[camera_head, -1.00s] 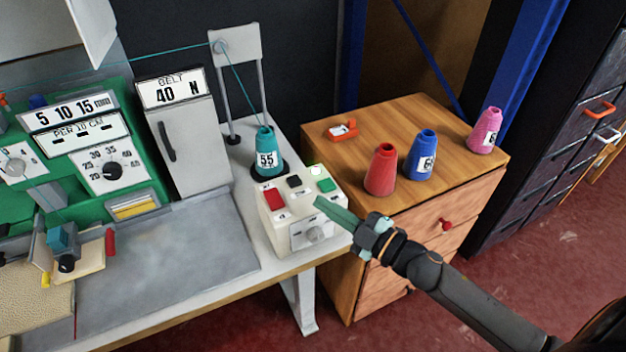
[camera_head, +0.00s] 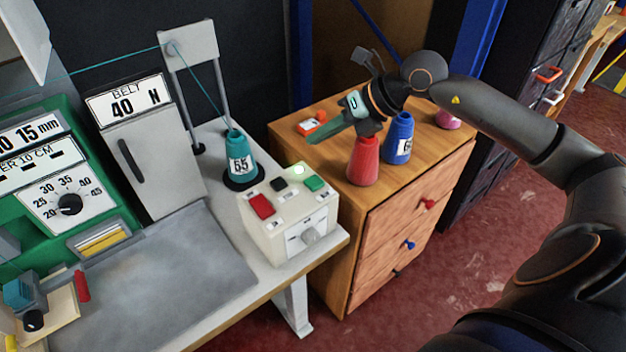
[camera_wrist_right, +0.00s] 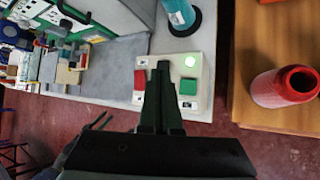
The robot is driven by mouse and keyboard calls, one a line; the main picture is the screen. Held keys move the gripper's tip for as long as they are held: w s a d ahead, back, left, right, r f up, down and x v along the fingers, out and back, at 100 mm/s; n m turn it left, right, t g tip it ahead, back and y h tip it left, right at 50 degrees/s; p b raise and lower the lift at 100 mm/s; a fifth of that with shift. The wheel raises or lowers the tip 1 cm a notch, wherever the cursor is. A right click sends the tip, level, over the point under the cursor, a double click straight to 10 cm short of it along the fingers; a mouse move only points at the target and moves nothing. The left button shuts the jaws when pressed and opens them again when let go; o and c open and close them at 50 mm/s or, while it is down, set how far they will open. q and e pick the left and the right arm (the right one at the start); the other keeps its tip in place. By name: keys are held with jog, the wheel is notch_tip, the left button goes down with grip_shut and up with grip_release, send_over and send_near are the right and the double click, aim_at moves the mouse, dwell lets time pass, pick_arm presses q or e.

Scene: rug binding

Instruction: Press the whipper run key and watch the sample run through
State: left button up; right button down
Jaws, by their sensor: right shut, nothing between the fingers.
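The control box (camera_head: 285,238) stands at the right end of the table. Its top has a red key (camera_head: 262,206), a black key (camera_head: 279,184), a green key (camera_head: 314,183) and a pale green lit lamp (camera_head: 298,170). A dial is on its front. My right gripper (camera_head: 311,138) is shut and empty, raised above and beyond the box in the head view. In the right wrist view its fingers (camera_wrist_right: 162,66) overlap the box top, between the red key (camera_wrist_right: 140,86) and the green key (camera_wrist_right: 188,87), and hide the black key. Contact does not show. My left gripper is out of view.
A teal cone (camera_head: 238,155) marked 55 stands behind the box, its thread running up to a stand (camera_head: 190,42). Red (camera_head: 363,163), blue (camera_head: 398,140) and pink (camera_head: 447,120) cones stand on the wooden cabinet (camera_head: 345,205). My right arm passes over them. A grey belt unit (camera_head: 150,150) is left.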

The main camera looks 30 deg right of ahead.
jog(key=b, duration=0.4)
send_over(319, 183)
notch_tip(319, 183, down, 5)
jog(key=shift+f, duration=0.1)
notch_tip(319, 183, down, 3)
jog(key=shift+f+b, duration=0.1)
jog(key=shift+b, duration=0.95)
jog(key=shift+f, duration=0.2)
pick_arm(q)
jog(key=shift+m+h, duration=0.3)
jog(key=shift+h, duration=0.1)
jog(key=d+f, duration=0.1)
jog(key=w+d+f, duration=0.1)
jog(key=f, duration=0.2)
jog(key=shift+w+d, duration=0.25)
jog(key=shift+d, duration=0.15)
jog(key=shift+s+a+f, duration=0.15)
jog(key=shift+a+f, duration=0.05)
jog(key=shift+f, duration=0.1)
pick_arm(e)
jog(key=shift+f, duration=0.1)
pick_arm(q)
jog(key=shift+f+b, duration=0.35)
jog(key=shift+b, duration=0.25)
pick_arm(e)
jog(key=shift+f, duration=0.35)
